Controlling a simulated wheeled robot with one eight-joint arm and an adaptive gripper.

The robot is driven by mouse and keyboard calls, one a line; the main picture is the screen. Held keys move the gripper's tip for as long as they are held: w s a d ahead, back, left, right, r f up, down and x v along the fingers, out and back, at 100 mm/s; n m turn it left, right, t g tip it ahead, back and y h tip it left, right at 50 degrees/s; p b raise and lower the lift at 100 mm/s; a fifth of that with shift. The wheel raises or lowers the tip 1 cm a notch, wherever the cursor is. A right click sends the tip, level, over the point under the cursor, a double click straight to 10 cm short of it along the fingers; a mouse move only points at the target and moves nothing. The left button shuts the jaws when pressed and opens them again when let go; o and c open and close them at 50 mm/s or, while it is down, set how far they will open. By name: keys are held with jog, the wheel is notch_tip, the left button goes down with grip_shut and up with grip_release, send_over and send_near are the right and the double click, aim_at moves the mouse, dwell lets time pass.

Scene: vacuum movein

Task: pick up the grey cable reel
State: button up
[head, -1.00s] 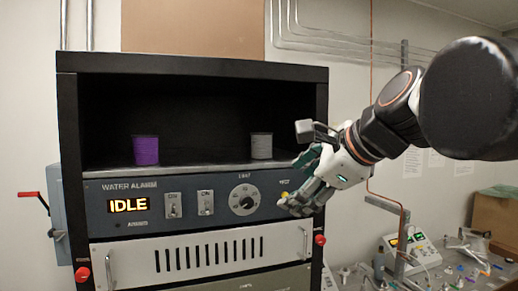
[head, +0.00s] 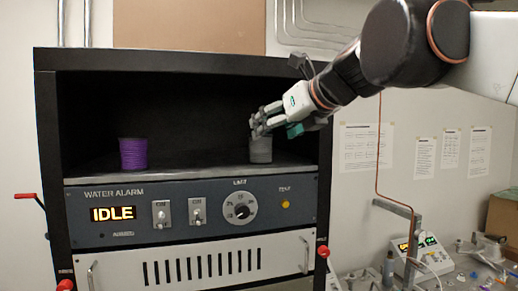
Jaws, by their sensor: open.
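The grey cable reel (head: 261,151) stands upright on the right side of the open black shelf, near the front edge of its floor. My gripper (head: 262,128) reaches in from the upper right. Its fingers are open at the top of the reel and hide its upper part. I cannot tell whether they touch it.
The black cabinet's right side wall (head: 325,150) is close to my gripper. Below is a blue panel (head: 120,214) with switches and a dial. The shelf between the reels is clear.

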aim_at(260, 149)
jog(key=shift+p+x, duration=0.45)
jog(key=shift+x, duration=2.45)
jog(key=shift+s, duration=0.25)
jog(key=c, duration=1.1)
